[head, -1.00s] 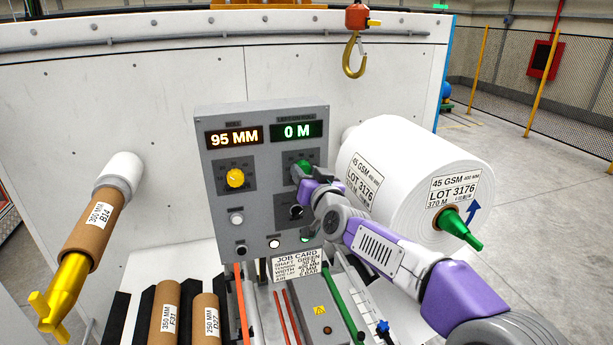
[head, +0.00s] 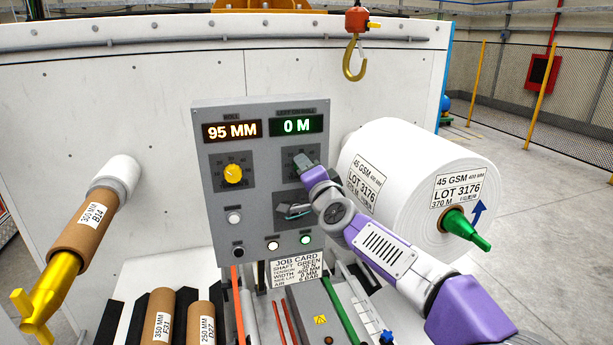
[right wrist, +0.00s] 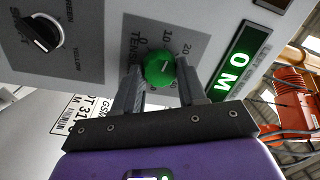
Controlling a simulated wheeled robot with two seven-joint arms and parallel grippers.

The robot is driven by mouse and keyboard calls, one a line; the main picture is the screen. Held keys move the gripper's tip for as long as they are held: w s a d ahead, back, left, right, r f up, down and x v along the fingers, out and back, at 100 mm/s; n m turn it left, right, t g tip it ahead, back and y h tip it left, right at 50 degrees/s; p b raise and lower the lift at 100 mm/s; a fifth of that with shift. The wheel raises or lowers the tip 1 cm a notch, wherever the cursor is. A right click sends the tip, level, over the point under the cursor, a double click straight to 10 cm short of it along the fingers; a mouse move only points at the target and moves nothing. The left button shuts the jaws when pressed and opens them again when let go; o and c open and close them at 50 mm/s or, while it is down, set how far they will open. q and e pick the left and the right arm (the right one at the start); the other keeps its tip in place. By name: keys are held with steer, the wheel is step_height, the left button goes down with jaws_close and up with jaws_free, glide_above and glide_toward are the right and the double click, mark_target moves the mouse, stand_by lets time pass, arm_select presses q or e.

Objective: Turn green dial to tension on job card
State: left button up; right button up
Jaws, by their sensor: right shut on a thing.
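The green dial (right wrist: 160,70) sits on the grey control panel (head: 203,190), on a dark scale plate marked with tension numbers. My right gripper (head: 303,164) is at this dial and hides it in the head view. In the right wrist view its two fingers (right wrist: 158,84) stand on either side of the dial, shut on it. A pale pointer line shows on the dial's face; the exact number it points to is hard to read. The job card (head: 297,271) hangs below the panel; it reads shaft green, but its tension figure is too small to read surely. My left gripper is not in view.
A yellow dial (head: 233,174) is left of my gripper. Below the green dial is a black selector switch (right wrist: 42,33). A white roll (head: 405,165) on a green shaft stands close right of my arm. A hook (head: 354,60) hangs above.

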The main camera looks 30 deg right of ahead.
steer(key=shift+a+m+g+h+b, duration=0.15)
steer(key=shift+m+b, duration=0.4)
steer(key=shift+m, duration=2.2)
steer(key=shift+d+m+g+h+b, duration=0.1)
steer(key=shift+m+h+b, duration=0.35)
steer(key=shift+m, duration=2.35)
steer(key=shift+a+m+g+b, duration=0.1)
steer(key=shift+m+b, duration=0.6)
steer(key=shift+m, duration=2.05)
steer(key=o, duration=1.1)
steer(key=shift+c, duration=0.2)
steer(key=v, duration=0.7)
steer(key=shift+s+b, duration=0.25)
steer(key=shift+b, duration=0.15)
